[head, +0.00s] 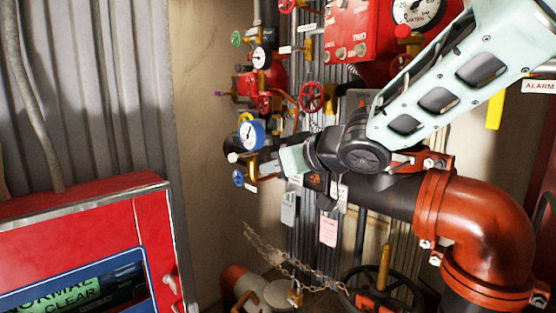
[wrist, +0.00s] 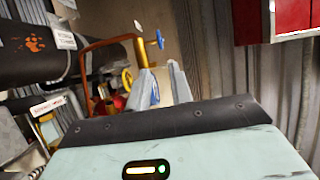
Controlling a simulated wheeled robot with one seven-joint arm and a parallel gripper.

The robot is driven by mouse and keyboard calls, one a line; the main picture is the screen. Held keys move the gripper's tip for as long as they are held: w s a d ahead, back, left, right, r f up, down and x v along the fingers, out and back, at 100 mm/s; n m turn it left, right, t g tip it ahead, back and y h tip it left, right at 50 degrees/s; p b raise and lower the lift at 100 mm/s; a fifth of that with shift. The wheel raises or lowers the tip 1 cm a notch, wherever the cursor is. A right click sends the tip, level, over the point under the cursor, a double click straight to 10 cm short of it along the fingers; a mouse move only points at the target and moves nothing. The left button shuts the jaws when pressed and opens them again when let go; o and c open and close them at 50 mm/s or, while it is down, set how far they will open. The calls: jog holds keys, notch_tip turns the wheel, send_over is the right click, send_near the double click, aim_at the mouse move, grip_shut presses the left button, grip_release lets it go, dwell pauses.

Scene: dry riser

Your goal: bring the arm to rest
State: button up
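My arm, with pale green covers and dark joints, reaches in from the upper right of the head view. Its pale hand (head: 293,158) is in front of the riser pipes, close to the blue-rimmed gauge (head: 251,135). In the wrist view my gripper (wrist: 160,68) shows two grey fingers standing apart, with bare wall visible between the tips. Nothing is held between them. A brass fitting with a blue handle (wrist: 160,40) lies beyond the fingers in that view. The fingertips are hard to make out in the head view.
A dark pipe with a red-brown elbow (head: 490,230) runs below and right of my arm. Red valve wheels (head: 311,97) and gauges are behind it. A chain (head: 290,262) and black handwheel (head: 382,300) are below. A red cabinet (head: 150,235) stands lower left.

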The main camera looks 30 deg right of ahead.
jog(key=shift+s, duration=0.15)
dwell(0.4)
jog(key=s+a+f+n+g+h+b, duration=0.1)
jog(key=s+a+f+g+b, duration=0.25)
jog(key=s+f, duration=0.4)
jog(key=s+a+f+g+h+b, duration=0.1)
jog(key=s+a+f+g+b, duration=0.25)
jog(key=f, duration=0.75)
jog(key=s+a+f+n+g, duration=0.1)
jog(key=s+a+f+g, duration=0.1)
jog(key=s, duration=0.6)
jog(key=s+a+f+n+g+h+b, duration=0.1)
jog(key=s+a+f+n+g, duration=0.1)
jog(key=s+f, duration=0.4)
jog(key=s+g, duration=0.1)
jog(key=s, duration=0.1)
jog(key=shift+s+g+h+b, duration=0.3)
jog(key=shift+s+g, duration=0.1)
